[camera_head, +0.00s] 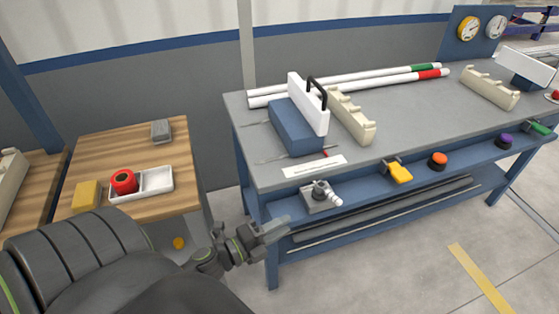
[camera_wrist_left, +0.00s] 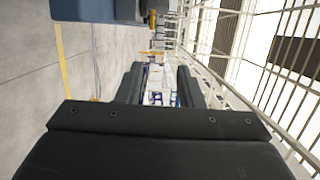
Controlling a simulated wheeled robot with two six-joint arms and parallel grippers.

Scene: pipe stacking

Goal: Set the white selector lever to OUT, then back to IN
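The selector with a white lever (camera_head: 334,199) sits on a grey base (camera_head: 317,196) at the left end of the grey table's blue front rail. The lever points down and to the right; any IN or OUT lettering is too small to read. My left gripper (camera_head: 284,227) is left of and below the selector, apart from it. In the left wrist view my left gripper (camera_wrist_left: 160,85) shows its two dark fingers spread with nothing between them. The selector is not seen clearly there. My right gripper is not in view.
The front rail also carries a yellow lever (camera_head: 399,172), an orange knob (camera_head: 438,160), a purple knob (camera_head: 505,140) and a green lever (camera_head: 541,129). A blue block (camera_head: 293,125) and pipes (camera_head: 350,85) lie on the tabletop. A wooden table (camera_head: 98,150) stands left.

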